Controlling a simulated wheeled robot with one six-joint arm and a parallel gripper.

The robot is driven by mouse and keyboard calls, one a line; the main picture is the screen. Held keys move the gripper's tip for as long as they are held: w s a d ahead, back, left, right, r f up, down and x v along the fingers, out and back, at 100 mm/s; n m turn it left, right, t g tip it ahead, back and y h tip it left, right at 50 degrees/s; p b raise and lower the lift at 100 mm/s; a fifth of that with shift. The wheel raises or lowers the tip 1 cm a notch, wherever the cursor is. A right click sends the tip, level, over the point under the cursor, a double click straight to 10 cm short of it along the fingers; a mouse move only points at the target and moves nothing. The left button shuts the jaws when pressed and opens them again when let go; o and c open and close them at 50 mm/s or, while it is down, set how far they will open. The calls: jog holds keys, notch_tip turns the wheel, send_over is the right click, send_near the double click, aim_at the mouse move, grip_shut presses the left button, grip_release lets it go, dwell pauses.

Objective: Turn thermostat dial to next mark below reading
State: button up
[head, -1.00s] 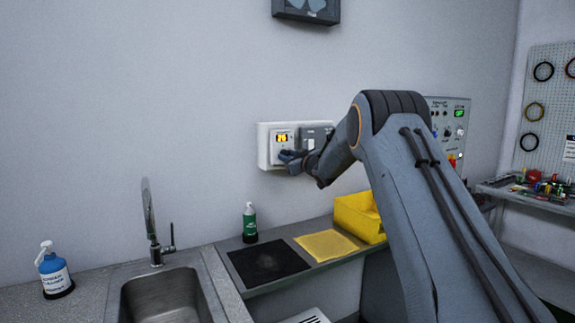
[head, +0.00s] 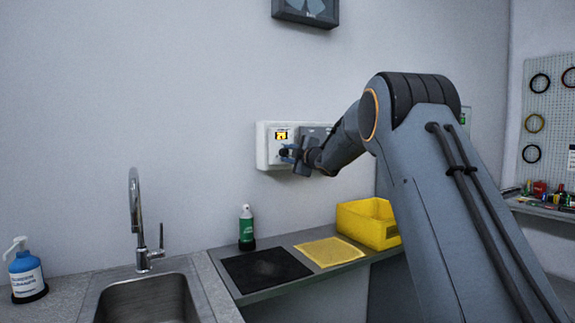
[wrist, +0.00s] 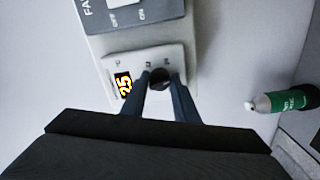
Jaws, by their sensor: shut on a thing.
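The thermostat (head: 267,148) is a white box on the wall with a small lit yellow display (head: 281,135). In the wrist view the display (wrist: 124,85) is turned sideways and seems to read 25. The round black dial (wrist: 160,78) sits beside the display on the thermostat face (wrist: 113,65). My gripper (wrist: 161,88) is at the dial, one finger on each side, shut on it. In the head view my gripper (head: 287,152) is at the thermostat's front, and its fingers mostly hide the dial.
A grey fan switch box (wrist: 133,12) adjoins the thermostat. Below are a green bottle (head: 247,230), a black mat (head: 262,268), a yellow mat (head: 330,251) and a yellow bin (head: 368,222). A sink faucet (head: 137,210) stands at left. The wall left of the thermostat is clear.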

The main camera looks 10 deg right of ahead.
jog(key=n+b, duration=0.5)
jog(key=shift+f+n, duration=0.2)
jog(key=shift+n, duration=0.1)
jog(key=shift+r+n+b, duration=0.15)
jog(key=shift+n+b, duration=1.65)
jog(key=shift+n, duration=0.1)
jog(key=o, duration=1.1)
jog(key=shift+c, duration=0.2)
jog(key=shift+r, duration=0.1)
jog(key=shift+s, duration=0.1)
jog(key=b+v, duration=0.1)
jog(key=v, duration=0.6)
jog(key=shift+s+b, duration=0.3)
jog(key=shift+b, duration=0.05)
jog(key=shift+d, duration=0.1)
